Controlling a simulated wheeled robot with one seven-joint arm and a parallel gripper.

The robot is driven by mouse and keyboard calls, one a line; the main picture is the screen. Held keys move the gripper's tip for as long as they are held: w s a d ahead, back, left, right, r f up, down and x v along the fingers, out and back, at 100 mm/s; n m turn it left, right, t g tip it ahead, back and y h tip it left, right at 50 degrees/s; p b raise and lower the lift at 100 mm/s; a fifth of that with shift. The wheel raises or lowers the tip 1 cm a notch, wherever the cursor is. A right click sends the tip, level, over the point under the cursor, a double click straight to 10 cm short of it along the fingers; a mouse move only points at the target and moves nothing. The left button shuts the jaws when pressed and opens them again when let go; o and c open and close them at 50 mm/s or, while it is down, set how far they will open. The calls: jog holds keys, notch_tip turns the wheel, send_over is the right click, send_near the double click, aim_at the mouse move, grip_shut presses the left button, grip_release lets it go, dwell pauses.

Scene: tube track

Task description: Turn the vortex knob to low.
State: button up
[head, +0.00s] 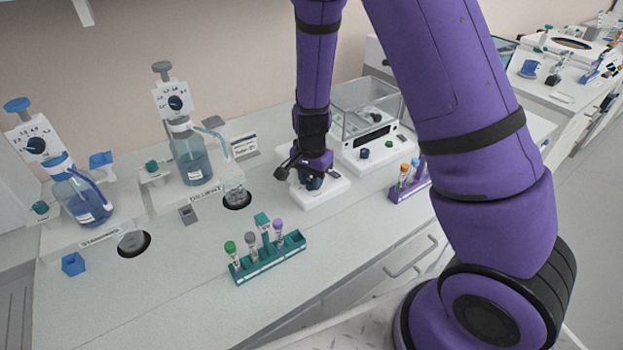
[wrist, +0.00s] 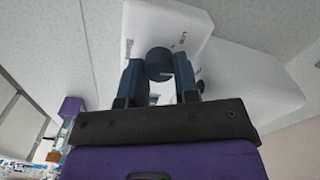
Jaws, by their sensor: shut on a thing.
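The vortex mixer is a small white unit (head: 322,194) on the bench in the head view, below my gripper (head: 308,178). In the wrist view its white body (wrist: 190,22) carries small dark markings too small to read. The dark blue round knob (wrist: 160,62) sits between the two blue fingers of my gripper (wrist: 158,72). The fingers are shut on the knob from both sides. Which mark the knob points to cannot be told. In the head view my gripper hides much of the mixer's top and knob.
A clear-walled balance (head: 372,135) stands just behind and right of the mixer. A purple tube rack (head: 409,190) is to its right, a green tube rack (head: 268,262) in front left. Two dispenser bottles (head: 192,160) (head: 82,200) stand left. The front-left bench is mostly clear.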

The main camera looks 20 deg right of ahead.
aim_at(310, 181)
jog(key=n, duration=0.5)
jog(key=shift+n, duration=0.3)
jog(key=shift+w+a+n, duration=0.1)
jog(key=shift+n, duration=2)
jog(key=o, duration=0.6)
jog(key=shift+o, duration=0.2)
jog(key=shift+r, duration=0.1)
notch_tip(310, 181, up, 11)
jog(key=shift+f, duration=0.2)
